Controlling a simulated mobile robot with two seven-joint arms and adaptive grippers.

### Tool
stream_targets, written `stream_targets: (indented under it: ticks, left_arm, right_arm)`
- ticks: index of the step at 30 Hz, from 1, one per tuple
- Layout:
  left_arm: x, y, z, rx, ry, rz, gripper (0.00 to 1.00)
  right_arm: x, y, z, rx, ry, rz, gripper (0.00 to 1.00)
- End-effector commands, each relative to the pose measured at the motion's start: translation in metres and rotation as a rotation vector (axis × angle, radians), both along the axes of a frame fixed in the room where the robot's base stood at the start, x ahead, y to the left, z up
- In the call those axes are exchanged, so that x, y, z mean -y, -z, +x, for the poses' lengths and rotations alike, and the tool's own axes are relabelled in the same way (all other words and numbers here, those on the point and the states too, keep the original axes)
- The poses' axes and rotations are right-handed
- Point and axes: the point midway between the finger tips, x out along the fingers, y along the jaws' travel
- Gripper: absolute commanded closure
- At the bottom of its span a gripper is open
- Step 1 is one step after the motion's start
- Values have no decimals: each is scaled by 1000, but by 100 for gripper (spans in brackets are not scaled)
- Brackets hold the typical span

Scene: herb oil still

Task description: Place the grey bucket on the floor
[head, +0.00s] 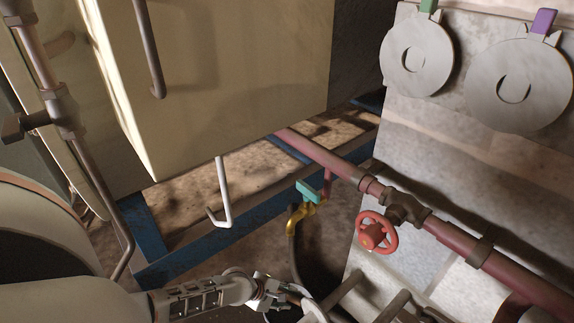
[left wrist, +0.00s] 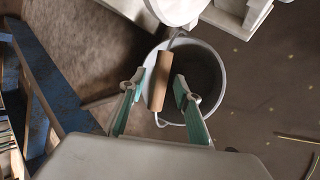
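The grey bucket (left wrist: 218,92) is below my left gripper in the left wrist view, its round mouth facing the camera. Its wire bail carries a brown cylindrical grip (left wrist: 160,80). My left gripper (left wrist: 159,79) has one finger on each side of this grip. Narrow gaps seem to show between the fingers and the grip, so it looks open around it. In the head view my left gripper (head: 272,291) is at the bottom edge, where the bucket is mostly cut off or hidden. I cannot tell what the bucket's base rests on. My right gripper is not in view.
A blue frame (head: 190,247) runs below a large cream cabinet (head: 220,75). A red pipe (head: 455,238) with a red handwheel valve (head: 374,235) is at the right. A yellow tap (head: 299,216) with a teal handle hangs near the middle.

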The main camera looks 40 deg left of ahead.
Motion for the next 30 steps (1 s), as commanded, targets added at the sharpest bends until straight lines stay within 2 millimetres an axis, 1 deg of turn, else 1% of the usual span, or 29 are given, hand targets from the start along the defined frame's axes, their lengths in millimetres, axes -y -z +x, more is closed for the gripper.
stream_targets:
  ticks: [8, 11, 14, 16, 17, 18, 19, 24, 30]
  left_arm:
    - [0, -3, 0, 1, 1, 1, 68]
    - [-1, -11, -1, 4, 0, 1, 68]
    - [-4, -26, -5, 9, 0, 1, 68]
    - [-6, -38, -10, 13, -1, 1, 68]
    - [-7, -43, -13, 16, 0, 1, 68]
    - [-8, -50, -17, 17, 0, 0, 68]
    - [-9, -55, -20, 17, -1, 0, 68]
    - [-14, -79, -40, 15, 0, 0, 68]
    - [-19, -96, -58, 8, 0, 0, 68]
  right_arm:
    - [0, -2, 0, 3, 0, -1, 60]
    - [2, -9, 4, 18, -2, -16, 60]
    - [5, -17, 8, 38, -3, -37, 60]
    - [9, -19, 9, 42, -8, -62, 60]
    - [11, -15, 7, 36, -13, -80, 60]
    - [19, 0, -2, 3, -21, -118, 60]
    - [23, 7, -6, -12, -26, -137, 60]
    - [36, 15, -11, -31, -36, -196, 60]
    - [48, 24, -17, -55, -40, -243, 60]
